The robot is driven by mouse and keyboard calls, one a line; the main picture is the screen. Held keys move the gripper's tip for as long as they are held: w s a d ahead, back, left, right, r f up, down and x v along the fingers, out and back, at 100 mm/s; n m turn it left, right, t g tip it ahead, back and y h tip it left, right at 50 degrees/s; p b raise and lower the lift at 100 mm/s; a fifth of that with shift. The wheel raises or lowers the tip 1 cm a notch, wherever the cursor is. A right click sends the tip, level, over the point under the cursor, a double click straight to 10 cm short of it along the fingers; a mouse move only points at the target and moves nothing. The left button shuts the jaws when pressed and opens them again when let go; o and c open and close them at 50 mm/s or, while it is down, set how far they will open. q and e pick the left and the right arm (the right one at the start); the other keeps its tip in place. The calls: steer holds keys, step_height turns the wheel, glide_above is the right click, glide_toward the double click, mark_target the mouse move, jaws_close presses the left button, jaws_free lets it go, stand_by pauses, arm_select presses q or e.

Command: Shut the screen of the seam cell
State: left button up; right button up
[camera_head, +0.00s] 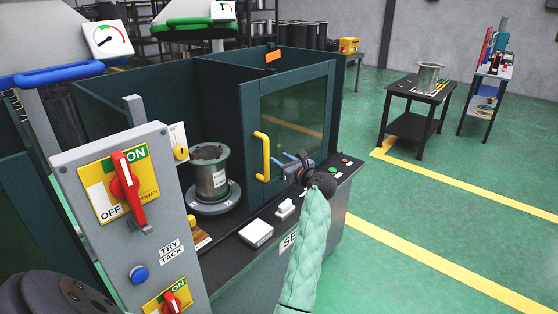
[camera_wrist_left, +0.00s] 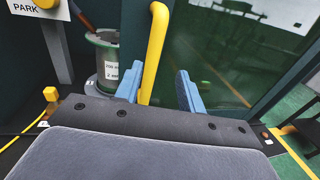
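The seam cell's screen (camera_head: 296,110) is a dark teal framed window panel. It stands at the right part of the cell, and the front left of it is open. A yellow bar handle (camera_head: 262,157) is on the screen's left edge; it also shows in the left wrist view (camera_wrist_left: 156,45). My left gripper (camera_head: 283,160) is at the handle, with its blue fingers apart. In the left wrist view, the handle passes between the fingers (camera_wrist_left: 160,88), closer to the left finger, with a gap to the right one. My right gripper is not in view.
A flanged metal cylinder (camera_head: 209,170) stands on a round plate (camera_head: 214,198) in the cell opening. A grey control post (camera_head: 120,200) with red switches stands at the left front. White blocks (camera_head: 257,233) and buttons line the front ledge. A black table (camera_head: 410,125) stands farther right.

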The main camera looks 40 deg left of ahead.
arm_select(q)
steer(key=shift+s+d, duration=0.15)
steer(key=shift+d, duration=0.4)
steer(key=shift+b, duration=0.35)
